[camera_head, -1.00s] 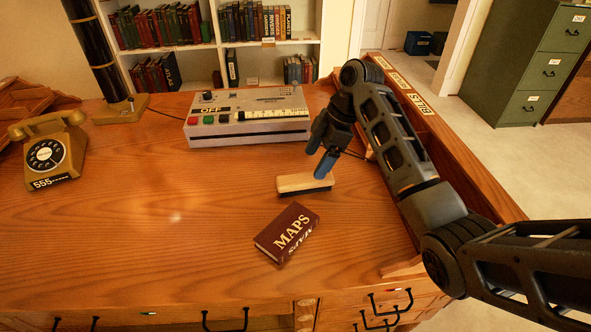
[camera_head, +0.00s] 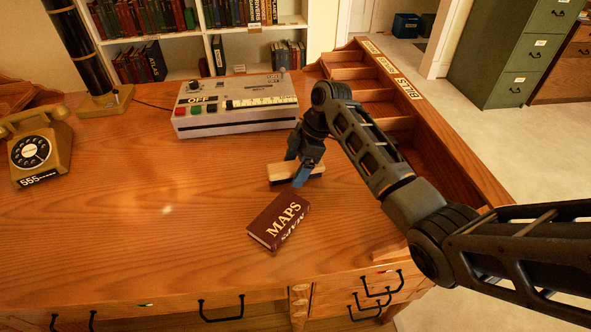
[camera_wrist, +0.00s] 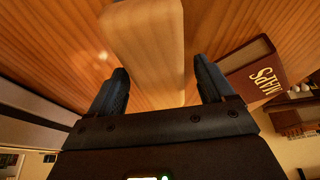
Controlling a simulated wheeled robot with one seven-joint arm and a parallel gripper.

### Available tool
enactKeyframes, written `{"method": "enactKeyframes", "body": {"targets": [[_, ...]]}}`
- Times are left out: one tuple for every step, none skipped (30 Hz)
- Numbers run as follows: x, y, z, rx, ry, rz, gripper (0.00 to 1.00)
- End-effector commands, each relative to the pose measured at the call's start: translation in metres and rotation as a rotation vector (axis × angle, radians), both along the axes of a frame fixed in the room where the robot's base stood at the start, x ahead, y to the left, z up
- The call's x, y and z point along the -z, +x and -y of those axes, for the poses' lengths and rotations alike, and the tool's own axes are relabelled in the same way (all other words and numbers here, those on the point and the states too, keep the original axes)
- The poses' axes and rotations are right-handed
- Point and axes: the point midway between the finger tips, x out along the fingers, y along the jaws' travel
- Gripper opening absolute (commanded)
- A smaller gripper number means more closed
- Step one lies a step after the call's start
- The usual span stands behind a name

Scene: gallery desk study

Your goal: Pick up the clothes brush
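The clothes brush (camera_head: 284,172) lies on the desk, its pale wooden back up and dark bristles below. My gripper (camera_head: 298,172) is low over the brush, with its blue fingers on either side of it. In the wrist view the brush's wooden back (camera_wrist: 148,50) runs between the two open fingers of my gripper (camera_wrist: 162,88), with a gap showing on each side. The fingers hide part of the brush in the head view.
A dark red MAPS book (camera_head: 279,221) lies just in front of the brush. A grey machine with buttons (camera_head: 235,106) stands behind it. A yellow telephone (camera_head: 38,148) is at the left. Wooden compartments (camera_head: 375,95) line the right edge. The desk's left middle is clear.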

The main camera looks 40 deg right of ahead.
Motion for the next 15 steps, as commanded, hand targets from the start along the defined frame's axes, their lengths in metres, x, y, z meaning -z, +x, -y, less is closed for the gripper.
{"method": "enactKeyframes", "body": {"targets": [[-0.0001,0.0001,0.0001,0.000,0.000,0.000,0.76],[-0.0002,0.0001,0.0001,0.000,0.000,0.000,0.73],[-0.0002,0.0001,0.0001,0.000,0.000,0.000,0.70],[-0.0002,0.0000,0.0002,0.000,0.000,0.000,0.67],[-0.0003,0.0000,0.0001,0.000,0.000,0.000,0.64],[-0.0003,0.0000,0.0001,0.000,0.000,0.000,0.60],[-0.0003,0.0000,0.0003,0.000,0.000,0.000,0.57],[-0.0003,0.0000,0.0003,0.000,0.000,0.000,0.54],[-0.0003,0.0000,0.0003,0.000,0.000,0.000,0.50],[-0.0003,0.0000,0.0003,0.000,0.000,0.000,0.48],[-0.0003,0.0000,0.0003,0.000,0.000,0.000,0.45],[-0.0003,0.0000,0.0003,0.000,0.000,0.000,0.41],[-0.0004,0.0000,0.0003,0.000,0.000,0.000,0.38],[-0.0004,0.0000,0.0003,0.000,0.000,0.000,0.35],[-0.0004,0.0000,0.0003,0.000,0.000,0.000,0.31]]}}
